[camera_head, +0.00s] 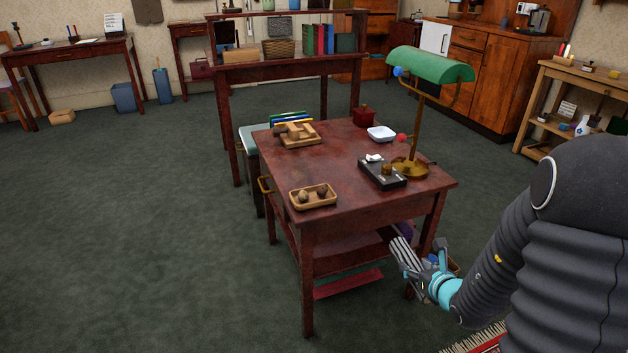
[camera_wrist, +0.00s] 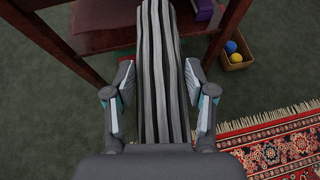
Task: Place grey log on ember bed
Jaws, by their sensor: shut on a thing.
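My gripper (camera_head: 428,274) is at the right of the small dark red table, beside its front right leg and below its top. It is shut on a long grey log (camera_head: 405,256) with pale and dark stripes. In the wrist view the log (camera_wrist: 160,60) lies between the two fingers (camera_wrist: 160,85) and points away from me, its far end near the table's lower shelf. No ember bed can be made out for certain in either view.
The red table (camera_head: 350,150) bears a green lamp (camera_head: 430,65), a black tray (camera_head: 382,173), a wooden tray (camera_head: 313,203) and a white dish (camera_head: 381,134). A box with balls (camera_wrist: 238,60) and a patterned rug (camera_wrist: 270,138) lie at right.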

